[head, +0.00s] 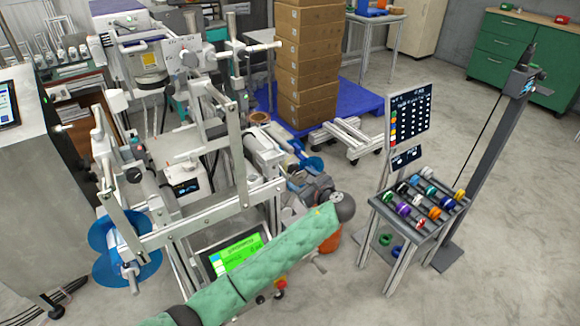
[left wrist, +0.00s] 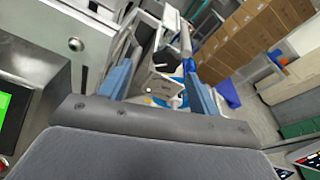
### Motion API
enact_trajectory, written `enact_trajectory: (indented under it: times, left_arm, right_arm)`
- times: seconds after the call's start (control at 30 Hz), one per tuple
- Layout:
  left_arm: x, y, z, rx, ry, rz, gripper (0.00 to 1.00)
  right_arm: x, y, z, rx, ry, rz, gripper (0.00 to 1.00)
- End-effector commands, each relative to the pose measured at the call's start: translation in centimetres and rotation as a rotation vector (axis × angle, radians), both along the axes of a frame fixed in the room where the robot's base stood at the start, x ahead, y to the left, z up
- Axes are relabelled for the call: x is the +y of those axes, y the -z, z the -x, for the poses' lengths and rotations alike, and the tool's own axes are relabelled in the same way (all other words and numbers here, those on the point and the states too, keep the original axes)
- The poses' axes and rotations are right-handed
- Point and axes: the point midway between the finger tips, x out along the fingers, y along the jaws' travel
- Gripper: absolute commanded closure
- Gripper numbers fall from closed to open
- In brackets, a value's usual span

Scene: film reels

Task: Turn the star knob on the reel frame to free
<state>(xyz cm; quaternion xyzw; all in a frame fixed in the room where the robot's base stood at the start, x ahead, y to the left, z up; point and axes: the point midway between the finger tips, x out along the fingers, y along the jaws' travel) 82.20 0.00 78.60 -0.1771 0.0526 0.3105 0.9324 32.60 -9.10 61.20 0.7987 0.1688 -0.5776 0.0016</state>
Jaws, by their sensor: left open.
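The reel frame (head: 218,130) is a pale metal structure of uprights and bars at the left of the head view. My left gripper (head: 293,172) is to the right of the frame, apart from that knob and partly hidden among grey parts. My right gripper is not in view.
A green screen (head: 238,257) stands low at the front of the frame. Stacked cartons (head: 308,60) stand on a blue pallet (head: 358,108) behind. A rack of coloured reels (head: 420,208) stands at the right.

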Motion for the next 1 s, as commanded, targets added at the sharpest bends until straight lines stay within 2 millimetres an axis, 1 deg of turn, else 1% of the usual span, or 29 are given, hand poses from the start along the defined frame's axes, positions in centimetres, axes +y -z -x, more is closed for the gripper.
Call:
enact_trajectory:
  times: [0.03,0.1,0.2,0.33,0.43,0.57,0.8,1.0]
  left_arm:
    - [0.0,0.3,-0.5,0.022,0.011,-0.094,0.38]
    - [-0.1,0.6,-0.9,0.055,0.024,-0.223,0.38]
    - [-0.2,0.9,-1.4,0.096,0.034,-0.378,0.38]
    - [-0.3,1.1,-1.8,0.132,0.038,-0.509,0.38]
    - [-0.2,1.1,-2.1,0.144,0.038,-0.553,0.38]
    - [0.4,1.0,-3.0,0.147,0.038,-0.563,0.38]
    - [2.5,1.0,-5.8,0.147,0.038,-0.561,0.38]
    - [3.8,1.1,-7.6,0.148,0.039,-0.559,0.38]
  right_arm:
    - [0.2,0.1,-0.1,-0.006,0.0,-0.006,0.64]
    - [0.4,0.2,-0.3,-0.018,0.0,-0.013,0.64]
    - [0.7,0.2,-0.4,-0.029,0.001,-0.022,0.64]
    - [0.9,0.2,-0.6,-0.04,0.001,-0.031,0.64]
    - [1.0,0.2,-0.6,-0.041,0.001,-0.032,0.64]
    - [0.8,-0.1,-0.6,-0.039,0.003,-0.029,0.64]
    - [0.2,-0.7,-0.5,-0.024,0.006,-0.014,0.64]
    - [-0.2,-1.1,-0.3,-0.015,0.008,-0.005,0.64]
